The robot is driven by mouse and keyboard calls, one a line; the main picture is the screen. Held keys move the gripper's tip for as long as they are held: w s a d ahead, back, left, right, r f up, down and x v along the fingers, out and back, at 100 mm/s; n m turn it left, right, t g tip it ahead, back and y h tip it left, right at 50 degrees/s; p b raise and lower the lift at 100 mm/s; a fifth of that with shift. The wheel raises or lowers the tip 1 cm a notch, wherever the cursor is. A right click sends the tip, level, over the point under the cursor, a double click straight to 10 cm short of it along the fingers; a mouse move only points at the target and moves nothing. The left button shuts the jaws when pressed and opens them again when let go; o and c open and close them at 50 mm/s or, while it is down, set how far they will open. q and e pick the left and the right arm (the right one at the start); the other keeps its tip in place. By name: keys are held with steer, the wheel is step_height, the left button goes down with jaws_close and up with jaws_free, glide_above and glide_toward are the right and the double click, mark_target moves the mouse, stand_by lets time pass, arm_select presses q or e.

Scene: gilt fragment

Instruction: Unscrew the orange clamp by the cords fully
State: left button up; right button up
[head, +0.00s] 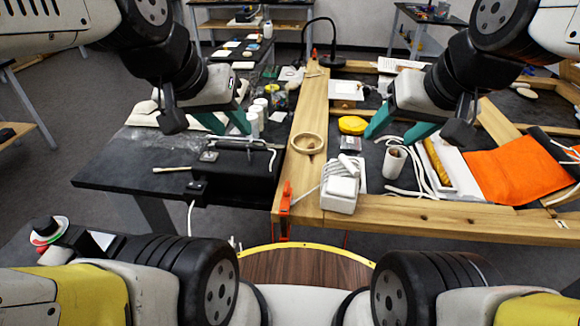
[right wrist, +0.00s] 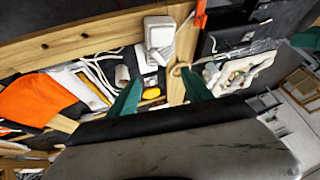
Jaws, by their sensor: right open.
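An orange clamp (head: 285,210) grips the front left edge of the wooden frame (head: 312,110), left of a white boxy device (head: 342,188) with white cords. The clamp also shows at the top of the right wrist view (right wrist: 201,14), partly cut off. A second, smaller orange clamp (head: 314,55) is at the frame's far end. My left gripper (head: 226,123) is over the dark table left of the frame, its teal fingers apart and empty. My right gripper (head: 398,129) is open and empty above the frame's right part, well away from the front clamp.
A wooden ring (head: 307,143) lies on the beam behind the device. A black case (head: 240,168) sits left of the clamp. Loose white cords (head: 402,193), a white cup (head: 394,162), a yellow lid (head: 352,125) and orange cloth (head: 520,170) lie to the right.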

steer(key=m+g+h, duration=0.2)
steer(key=m+g, duration=0.4)
steer(key=m, duration=1.3)
glide_above(287, 186)
step_height(287, 186, down, 12)
steer(key=shift+f, duration=0.1)
step_height(287, 186, down, 8)
steer(key=shift+r, duration=0.25)
steer(key=shift+c, duration=0.4)
jaws_close()
steer(key=shift+n, duration=0.4)
